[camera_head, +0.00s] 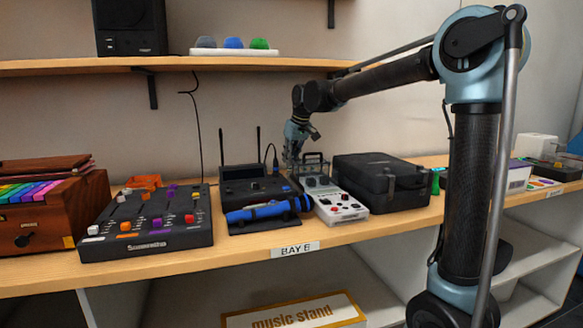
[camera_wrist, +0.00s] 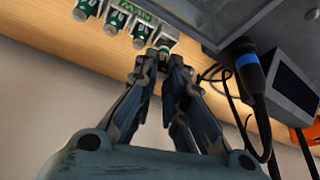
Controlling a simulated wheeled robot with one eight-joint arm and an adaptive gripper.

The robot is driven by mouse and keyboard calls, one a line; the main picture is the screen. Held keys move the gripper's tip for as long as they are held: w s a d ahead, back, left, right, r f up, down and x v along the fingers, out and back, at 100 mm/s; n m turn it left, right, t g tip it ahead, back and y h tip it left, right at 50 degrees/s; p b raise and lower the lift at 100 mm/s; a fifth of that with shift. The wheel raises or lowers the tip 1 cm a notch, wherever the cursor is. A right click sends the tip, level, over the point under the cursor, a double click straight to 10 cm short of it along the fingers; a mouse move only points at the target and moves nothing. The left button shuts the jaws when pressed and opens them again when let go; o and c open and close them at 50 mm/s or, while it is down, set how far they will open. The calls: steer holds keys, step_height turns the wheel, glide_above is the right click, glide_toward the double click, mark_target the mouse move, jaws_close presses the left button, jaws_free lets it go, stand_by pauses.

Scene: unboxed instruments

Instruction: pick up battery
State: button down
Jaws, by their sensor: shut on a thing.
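In the head view, my gripper (camera_head: 291,158) points down behind the white and grey device, and no battery can be made out there.
A black case (camera_head: 380,180) stands right of my gripper. A black box with two antennas (camera_head: 250,188) stands left. A cable with a blue-ringed plug (camera_wrist: 247,68) hangs close by.

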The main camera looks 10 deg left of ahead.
steer(key=s+r, duration=0.1)
steer(key=s, duration=0.5)
steer(key=s+r, duration=0.1)
steer(key=s, duration=0.5)
steer(key=s+r, duration=0.2)
steer(key=s, duration=0.4)
steer(key=shift+d, duration=0.2)
